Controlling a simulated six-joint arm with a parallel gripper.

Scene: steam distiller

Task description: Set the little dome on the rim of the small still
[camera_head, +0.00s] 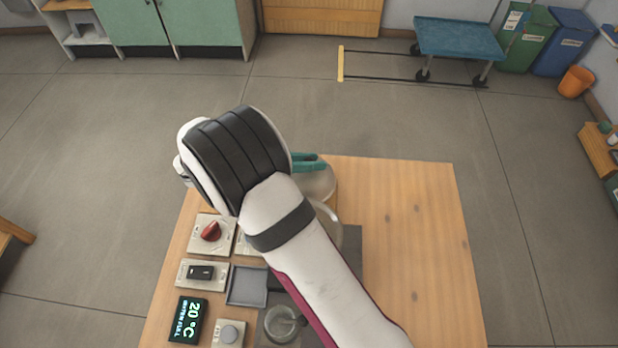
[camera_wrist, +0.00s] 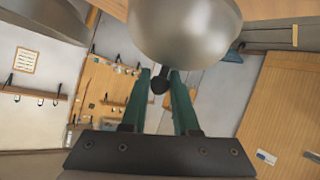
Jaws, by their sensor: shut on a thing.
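The little dome (camera_wrist: 185,28) is a smooth metallic cap with a small black knob (camera_wrist: 158,85). In the wrist view my gripper's teal fingers (camera_wrist: 160,80) are shut around the knob, with the dome extending beyond the fingertips. In the head view the gripper (camera_head: 309,162) points right above the table's far edge, and the pale dome (camera_head: 320,184) shows just below it. My arm covers much of the apparatus. The small still and its rim cannot be made out clearly; only a pale curved tube (camera_head: 328,211) shows beside my arm. Whether the dome touches anything is unclear.
The table's right side is clear.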

